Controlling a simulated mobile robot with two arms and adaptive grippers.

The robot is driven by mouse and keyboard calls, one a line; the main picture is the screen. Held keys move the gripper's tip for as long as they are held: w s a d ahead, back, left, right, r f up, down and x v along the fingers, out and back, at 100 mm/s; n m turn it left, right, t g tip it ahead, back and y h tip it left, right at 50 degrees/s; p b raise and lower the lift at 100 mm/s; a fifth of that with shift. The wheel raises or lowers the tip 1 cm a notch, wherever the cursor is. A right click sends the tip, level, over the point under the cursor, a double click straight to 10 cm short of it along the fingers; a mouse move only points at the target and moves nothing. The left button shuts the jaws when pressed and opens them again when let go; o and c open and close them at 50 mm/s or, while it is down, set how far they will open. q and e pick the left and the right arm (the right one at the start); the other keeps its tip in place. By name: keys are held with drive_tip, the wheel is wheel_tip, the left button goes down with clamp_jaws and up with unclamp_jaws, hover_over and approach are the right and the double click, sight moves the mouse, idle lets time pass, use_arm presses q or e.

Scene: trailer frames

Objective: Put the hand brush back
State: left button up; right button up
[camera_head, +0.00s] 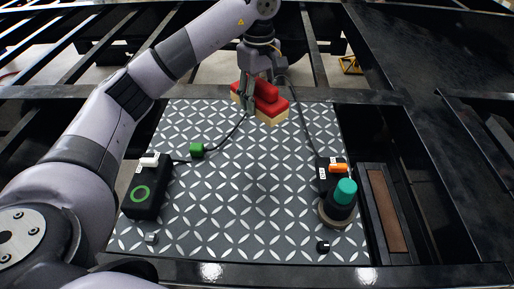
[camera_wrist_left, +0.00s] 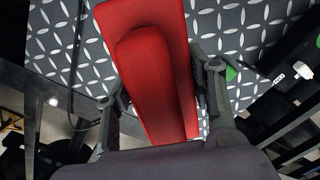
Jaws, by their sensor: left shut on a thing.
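The hand brush (camera_head: 268,99) has a red body and pale tan bristles on its underside. My left gripper (camera_head: 257,92) is shut on it, near the back edge of the patterned metal plate (camera_head: 240,185). In the left wrist view the red brush (camera_wrist_left: 155,75) lies between the two fingers of the left gripper (camera_wrist_left: 160,85), and its bristles are hidden there. The brush seems to be above the plate, but the exact height is hard to tell. My right gripper is not in view.
A black box with a green ring (camera_head: 143,192) stands at the plate's left, with a green connector (camera_head: 197,150) on a cable. A teal-topped cylinder (camera_head: 344,194) and an orange-topped black block (camera_head: 338,169) stand at the right. A narrow brown-bottomed recess (camera_head: 387,212) lies beyond. The plate's middle is clear.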

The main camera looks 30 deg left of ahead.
use_arm(q)
drive_tip(key=p, duration=0.2)
hover_over(258, 153)
wheel_tip(258, 153, down, 12)
wheel_tip(258, 153, down, 4)
drive_tip(key=shift+s+f+p, duration=0.1)
drive_tip(key=shift+f+p, duration=0.1)
drive_tip(key=shift+p, duration=0.45)
drive_tip(key=shift+f, duration=0.35)
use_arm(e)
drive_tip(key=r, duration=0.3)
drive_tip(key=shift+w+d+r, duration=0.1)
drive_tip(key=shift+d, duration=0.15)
use_arm(q)
drive_tip(key=shift+f+b, duration=0.2)
drive_tip(key=shift+b, duration=0.1)
drive_tip(key=o, duration=0.7)
drive_tip(key=shift+r, duration=0.1)
drive_tip(key=o, duration=0.4)
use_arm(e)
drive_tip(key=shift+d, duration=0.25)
